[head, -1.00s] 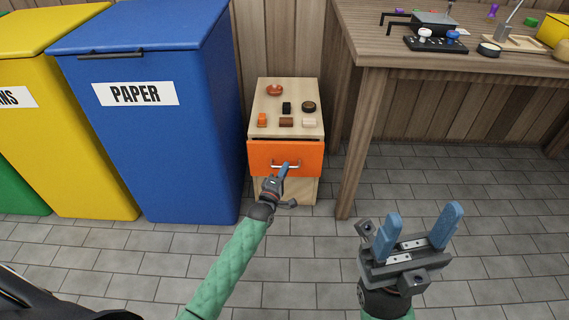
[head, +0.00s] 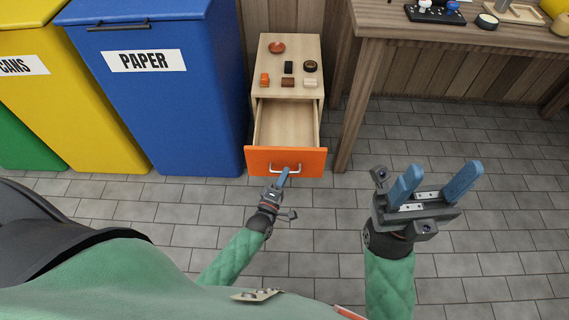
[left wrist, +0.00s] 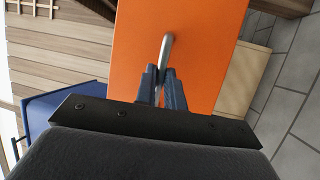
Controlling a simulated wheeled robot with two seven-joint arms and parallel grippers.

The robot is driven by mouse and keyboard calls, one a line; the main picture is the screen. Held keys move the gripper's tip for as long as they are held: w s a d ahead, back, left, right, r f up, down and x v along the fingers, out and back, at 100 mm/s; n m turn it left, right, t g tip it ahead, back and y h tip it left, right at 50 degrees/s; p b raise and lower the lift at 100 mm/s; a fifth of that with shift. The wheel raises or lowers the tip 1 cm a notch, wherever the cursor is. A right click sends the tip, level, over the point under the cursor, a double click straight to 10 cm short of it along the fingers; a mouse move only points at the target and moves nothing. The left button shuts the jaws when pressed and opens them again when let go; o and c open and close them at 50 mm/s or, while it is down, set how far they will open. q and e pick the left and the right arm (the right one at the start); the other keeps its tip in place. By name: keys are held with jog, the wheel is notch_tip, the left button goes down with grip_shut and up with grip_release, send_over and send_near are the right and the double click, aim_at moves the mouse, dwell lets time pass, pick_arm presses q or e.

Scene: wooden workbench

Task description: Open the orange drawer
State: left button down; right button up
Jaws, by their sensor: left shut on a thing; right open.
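The orange drawer (head: 264,160) of the small wooden cabinet is pulled well out, and its bare wooden inside shows empty from above. Its orange front fills the middle of the left wrist view (left wrist: 205,40). My left gripper (head: 283,175) is shut on the drawer's silver handle (head: 296,167); in the left wrist view the blue fingers (left wrist: 162,82) close around the handle bar (left wrist: 166,48). My right gripper (head: 435,184) is open and empty, held over the floor to the right of the drawer.
Several small items, such as a red dish (head: 277,47) and a dark round thing (head: 310,66), sit on the cabinet top (head: 297,48). A blue PAPER bin (head: 190,110) stands close left. A workbench (head: 420,22) stands right. Tiled floor (head: 330,235) in front is free.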

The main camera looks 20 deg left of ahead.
pick_arm(q)
jog(key=shift+s, duration=0.2)
jog(key=c, duration=1.5)
grip_release()
jog(key=p+v, duration=0.1)
jog(key=v, duration=0.6)
jog(key=shift+s+f, duration=0.1)
jog(key=shift+s, duration=0.3)
